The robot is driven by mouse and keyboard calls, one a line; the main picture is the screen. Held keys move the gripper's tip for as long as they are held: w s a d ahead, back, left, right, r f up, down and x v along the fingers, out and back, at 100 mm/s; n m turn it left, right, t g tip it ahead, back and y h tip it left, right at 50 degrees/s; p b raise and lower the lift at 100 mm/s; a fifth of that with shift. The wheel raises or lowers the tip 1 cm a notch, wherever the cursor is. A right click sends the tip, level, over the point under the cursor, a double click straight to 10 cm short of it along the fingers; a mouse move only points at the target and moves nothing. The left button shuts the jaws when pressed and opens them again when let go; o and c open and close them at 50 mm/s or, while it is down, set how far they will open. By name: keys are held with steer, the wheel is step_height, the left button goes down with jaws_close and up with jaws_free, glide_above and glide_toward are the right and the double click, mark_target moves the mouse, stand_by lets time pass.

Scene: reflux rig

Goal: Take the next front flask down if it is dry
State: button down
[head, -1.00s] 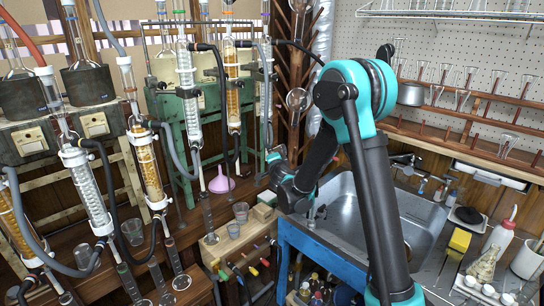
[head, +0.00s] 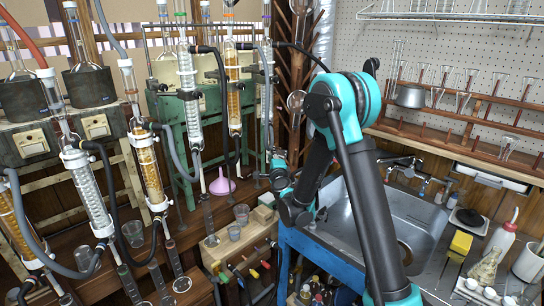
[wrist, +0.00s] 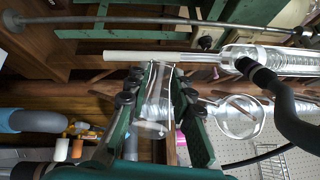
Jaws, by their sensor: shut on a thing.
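My gripper (wrist: 158,76) has green fingers, seen close up in the wrist view. It is shut on a clear glass flask (wrist: 153,105), whose wide base faces the camera and whose narrow end points at the wooden drying tree. I cannot tell whether the flask still sits on a peg. No liquid shows in it, but the picture is too small to tell about drops. The drying tree (head: 284,65) stands behind the gripper in the head view. A round clear flask (wrist: 240,116) hangs beside the held one; another round flask (head: 297,101) shows on the tree in the head view.
A glass condenser (wrist: 285,60) and black hose (wrist: 292,112) lie close to the gripper in the wrist view. The sink (head: 400,215) is on the right. A pink funnel (head: 222,182) and beakers (head: 241,212) stand at the left. Hoses and glass columns crowd the left.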

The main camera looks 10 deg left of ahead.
steer(key=m+t+h, duration=0.1)
steer(key=m+h, duration=0.1)
steer(key=m, duration=0.4)
steer(key=d+r+m+t+h, duration=0.1)
steer(key=m+t+h, duration=0.1)
steer(key=m, duration=0.4)
steer(key=m+t+h, duration=0.1)
steer(key=m+h, duration=0.1)
steer(key=m, duration=0.4)
steer(key=shift+d+r, duration=0.15)
steer(key=shift+d+m+h, duration=0.15)
steer(key=shift+m+h, duration=0.65)
steer(key=shift+m, duration=0.5)
steer(key=shift+d, duration=0.1)
